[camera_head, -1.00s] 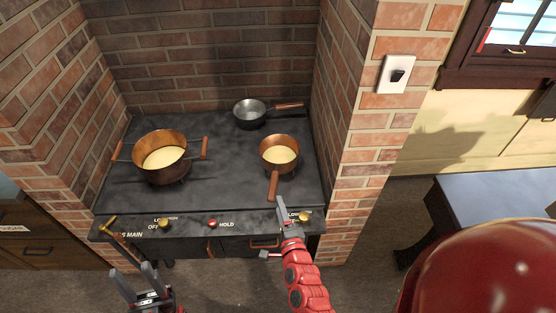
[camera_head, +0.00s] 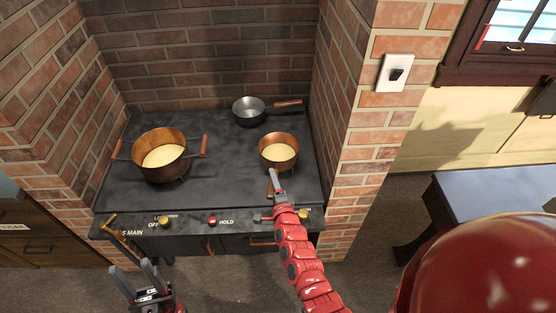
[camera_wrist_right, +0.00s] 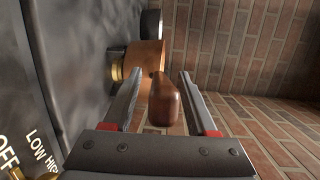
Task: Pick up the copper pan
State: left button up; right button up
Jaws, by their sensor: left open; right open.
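The copper pan (camera_head: 279,152) stands on the right front of the stove, with pale yellow contents. Its wooden handle points toward me and is mostly hidden behind my right gripper (camera_head: 273,178) in the head view. In the right wrist view, the brown handle (camera_wrist_right: 163,101) lies between the two spread fingers of my right gripper (camera_wrist_right: 160,85), with the pan's copper side (camera_wrist_right: 150,57) beyond. The right gripper is open around the handle and not closed on it. My left gripper (camera_head: 136,278) is open and empty, low in front of the stove.
A two-handled copper pot (camera_head: 172,138) with pale contents stands on the stove's left. A grey saucepan (camera_head: 249,111) stands behind the copper pan. Brass knobs (camera_head: 164,221) line the stove's front edge. Brick walls (camera_head: 345,130) enclose the stove.

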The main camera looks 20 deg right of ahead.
grip_shut()
dwell(1.4)
